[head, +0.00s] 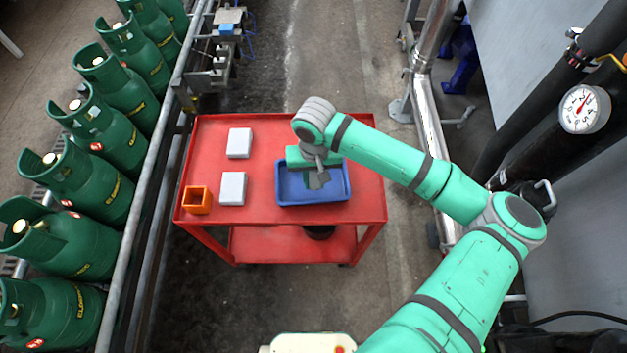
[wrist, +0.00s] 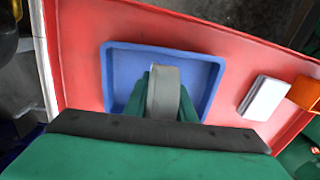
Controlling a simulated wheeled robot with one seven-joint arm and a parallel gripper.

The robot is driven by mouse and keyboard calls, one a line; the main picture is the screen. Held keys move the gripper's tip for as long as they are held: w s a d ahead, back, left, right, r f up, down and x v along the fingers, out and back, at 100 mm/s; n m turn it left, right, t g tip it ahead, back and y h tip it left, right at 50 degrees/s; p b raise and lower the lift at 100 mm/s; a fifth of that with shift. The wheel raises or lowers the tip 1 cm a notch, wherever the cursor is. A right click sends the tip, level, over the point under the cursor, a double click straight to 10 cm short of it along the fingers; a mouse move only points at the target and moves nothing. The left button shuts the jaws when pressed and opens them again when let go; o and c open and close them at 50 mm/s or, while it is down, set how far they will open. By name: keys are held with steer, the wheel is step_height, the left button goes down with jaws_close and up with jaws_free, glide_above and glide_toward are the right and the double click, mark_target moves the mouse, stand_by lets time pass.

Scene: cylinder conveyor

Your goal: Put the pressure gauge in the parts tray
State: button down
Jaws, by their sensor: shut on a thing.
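The parts tray is a shallow blue tray (head: 343,196) on the right half of a red cart top; it also shows in the wrist view (wrist: 205,57). My gripper (head: 312,182) is over the tray, shut on a grey rounded thing (wrist: 163,90), which I take to be the pressure gauge. Its dial face does not show. In the head view the held gauge (head: 320,181) is a small grey shape partly hidden by my gripper. I cannot tell whether it touches the tray floor. The visible tray floor is otherwise empty.
Two pale grey boxes (head: 239,143) (head: 233,188) and an orange open box (head: 197,200) stand on the red cart (head: 262,122), left of the tray. A white-faced gauge (head: 585,109) is by dark pipes at right. Green gas cylinders (head: 97,135) line the conveyor at left.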

steer(key=shift+f, duration=0.55)
steer(key=shift+a+f, duration=0.1)
steer(key=shift+a, duration=0.15)
steer(key=c, duration=1.5)
jaws_free()
steer(key=shift+f, duration=0.15)
steer(key=shift+d, duration=0.1)
